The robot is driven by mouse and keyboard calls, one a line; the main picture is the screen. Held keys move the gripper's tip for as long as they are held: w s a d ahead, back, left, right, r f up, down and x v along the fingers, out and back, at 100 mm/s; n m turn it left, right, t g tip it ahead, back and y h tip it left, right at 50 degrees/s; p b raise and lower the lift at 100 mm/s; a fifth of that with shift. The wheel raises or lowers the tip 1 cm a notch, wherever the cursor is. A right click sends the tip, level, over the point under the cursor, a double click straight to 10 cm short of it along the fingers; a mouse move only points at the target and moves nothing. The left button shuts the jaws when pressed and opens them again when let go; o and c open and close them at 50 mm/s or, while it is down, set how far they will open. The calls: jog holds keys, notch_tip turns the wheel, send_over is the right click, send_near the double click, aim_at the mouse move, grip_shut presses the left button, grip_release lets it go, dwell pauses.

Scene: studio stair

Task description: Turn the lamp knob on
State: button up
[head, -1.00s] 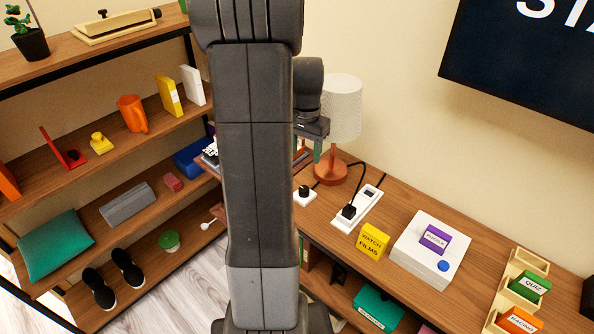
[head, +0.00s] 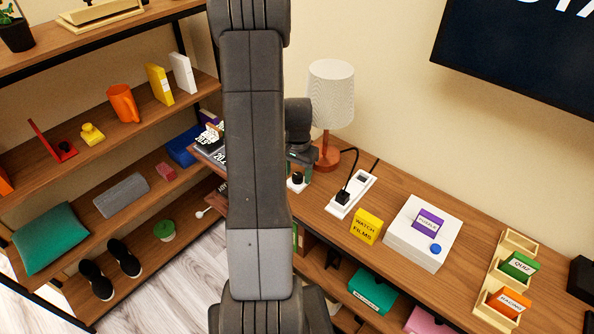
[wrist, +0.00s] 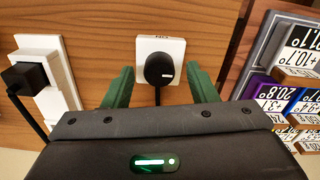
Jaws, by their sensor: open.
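The lamp knob (wrist: 159,69) is a round black knob with a small white mark, on a white square plate (wrist: 174,46) with "ON" printed at its edge. The mark does not line up with the "ON" print. A dark cord runs from the knob's side toward my gripper. In the head view the knob (head: 297,179) shows on the desk beside my arm. The lamp (head: 331,95) has a white shade and a copper base. My gripper (wrist: 161,87) is open, its green fingers apart on either side of the knob. I cannot tell whether they touch it.
A white power strip (wrist: 50,85) with a black plug is left of the knob in the wrist view. A calendar-like tray (wrist: 262,62) of number tiles is on the right. In the head view, a yellow box (head: 367,227) and a white console (head: 422,232) stand farther right on the desk.

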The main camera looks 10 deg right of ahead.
jog(key=c, duration=1)
jog(key=shift+o, duration=0.2)
